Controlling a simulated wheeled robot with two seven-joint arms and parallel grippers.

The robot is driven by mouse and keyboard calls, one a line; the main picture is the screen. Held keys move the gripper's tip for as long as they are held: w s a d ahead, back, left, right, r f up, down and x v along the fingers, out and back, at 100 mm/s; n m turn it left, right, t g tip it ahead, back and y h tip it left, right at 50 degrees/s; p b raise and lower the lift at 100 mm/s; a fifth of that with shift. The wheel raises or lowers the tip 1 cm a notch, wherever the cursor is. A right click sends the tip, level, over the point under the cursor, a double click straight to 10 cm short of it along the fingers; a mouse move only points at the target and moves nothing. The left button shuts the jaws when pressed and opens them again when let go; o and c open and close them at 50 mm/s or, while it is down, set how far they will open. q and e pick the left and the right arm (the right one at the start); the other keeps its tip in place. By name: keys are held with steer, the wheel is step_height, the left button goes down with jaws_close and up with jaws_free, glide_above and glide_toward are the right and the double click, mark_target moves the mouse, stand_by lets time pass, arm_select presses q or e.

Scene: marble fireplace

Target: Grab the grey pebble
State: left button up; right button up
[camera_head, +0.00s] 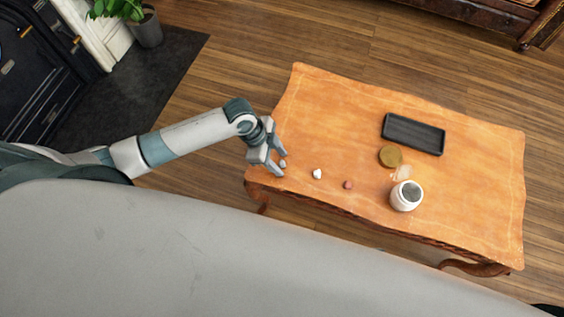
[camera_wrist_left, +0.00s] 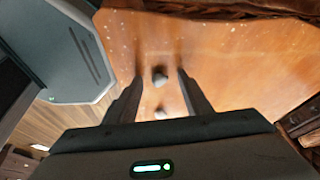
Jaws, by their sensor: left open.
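The small grey pebble (camera_head: 283,164) lies near the left edge of the orange-brown wooden table (camera_head: 335,115). It also shows in the left wrist view (camera_wrist_left: 160,77), on the table top between the fingertip lines. My left gripper (camera_head: 281,162) is open, its two fingers on either side of the pebble in the picture. I cannot tell whether the tips are level with it. Nothing is held. My right gripper is not in view.
A white pebble (camera_head: 317,174) and a reddish pebble (camera_head: 348,185) lie to the right. Farther right are a white jar (camera_head: 406,197), a round brown lid (camera_head: 390,156) and a black tray (camera_head: 413,135). The table's upper left is clear.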

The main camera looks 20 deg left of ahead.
mark_target(279, 162)
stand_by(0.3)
arm_select(q)
steer(key=c, duration=1.1)
steer(key=shift+c, duration=0.2)
steer(key=shift+r, duration=0.15)
steer(key=shift+w+r, duration=0.1)
steer(key=shift+r, duration=0.6)
step_height(279, 162, up, 3)
steer(key=shift+f, duration=0.2)
steer(key=d+r, duration=0.6)
steer(key=d, duration=0.5)
steer(key=shift+w+d+r, duration=0.3)
steer(key=shift+d+r, duration=0.05)
steer(key=shift+r, duration=0.05)
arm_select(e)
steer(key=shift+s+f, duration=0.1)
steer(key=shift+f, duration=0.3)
arm_select(q)
steer(key=shift+r+p, duration=0.1)
steer(key=shift+p, duration=0.25)
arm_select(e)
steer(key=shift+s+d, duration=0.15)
